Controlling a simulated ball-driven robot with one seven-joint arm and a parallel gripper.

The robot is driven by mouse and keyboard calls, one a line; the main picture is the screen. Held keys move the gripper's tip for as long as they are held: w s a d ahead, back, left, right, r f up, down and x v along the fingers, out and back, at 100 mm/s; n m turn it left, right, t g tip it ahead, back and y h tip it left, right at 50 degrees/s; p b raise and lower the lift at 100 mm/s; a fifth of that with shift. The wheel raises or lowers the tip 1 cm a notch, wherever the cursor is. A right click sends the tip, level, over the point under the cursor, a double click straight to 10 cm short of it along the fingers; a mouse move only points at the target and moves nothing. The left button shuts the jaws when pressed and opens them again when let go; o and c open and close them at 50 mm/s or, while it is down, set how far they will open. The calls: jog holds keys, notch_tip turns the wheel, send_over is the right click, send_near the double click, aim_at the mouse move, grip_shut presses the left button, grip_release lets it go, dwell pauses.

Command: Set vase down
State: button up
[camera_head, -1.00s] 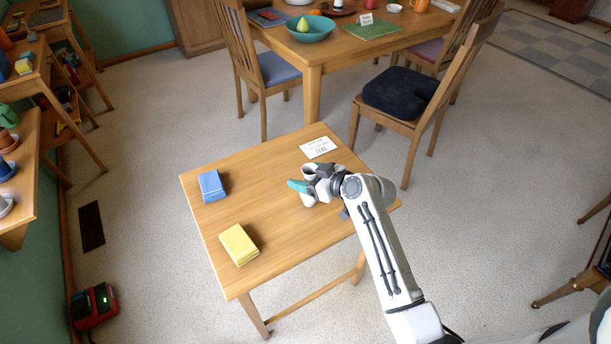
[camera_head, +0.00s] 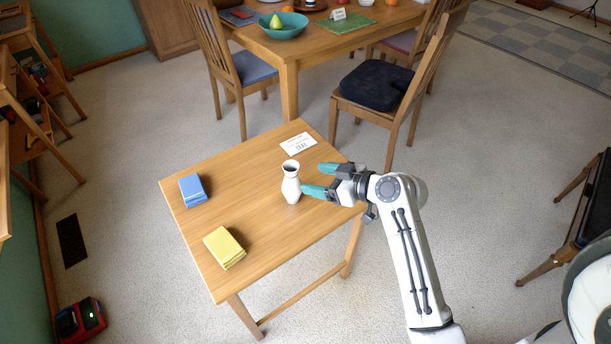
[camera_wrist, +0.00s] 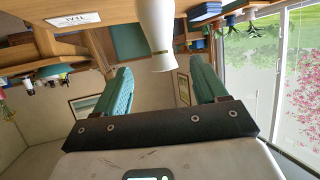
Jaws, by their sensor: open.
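A white vase (camera_head: 291,183) stands upright on the small wooden table (camera_head: 243,228), right of the table's middle. It also shows in the wrist view (camera_wrist: 156,30), upside down there, in front of and between the fingers. My gripper (camera_head: 324,180) has teal fingers and is open and empty, just right of the vase. In the wrist view its fingers (camera_wrist: 157,88) are spread wide, with the vase's gold-ringed neck apart from both. Nothing is between the fingertips.
A white card (camera_head: 298,145) lies behind the vase. A chair with a black cushion (camera_head: 377,86) stands behind the table. Bare tabletop lies left of the vase.

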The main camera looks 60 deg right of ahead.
jog(key=s+a+f+g, duration=0.1)
jog(key=a, duration=0.1)
jog(key=s+a+f+g+y, duration=0.1)
jog(key=a+f, duration=0.1)
jog(key=a, duration=0.1)
jog(key=s+a+f+g, duration=0.1)
jog(key=a, duration=0.1)
jog(key=shift+a+f+n+g, duration=0.3)
jog(key=shift+a, duration=0.1)
jog(key=s+a+f+g+h, duration=0.1)
jog(key=s+a+f+g, duration=0.1)
jog(key=s+a+g, duration=0.2)
jog(key=s+a+f+m+g+h, duration=0.1)
jog(key=s+a+g, duration=0.3)
jog(key=s, duration=0.6)
jog(key=shift+a+f+m+g, duration=0.15)
jog(key=shift+f+m+g, duration=0.2)
jog(key=shift+f, duration=0.4)
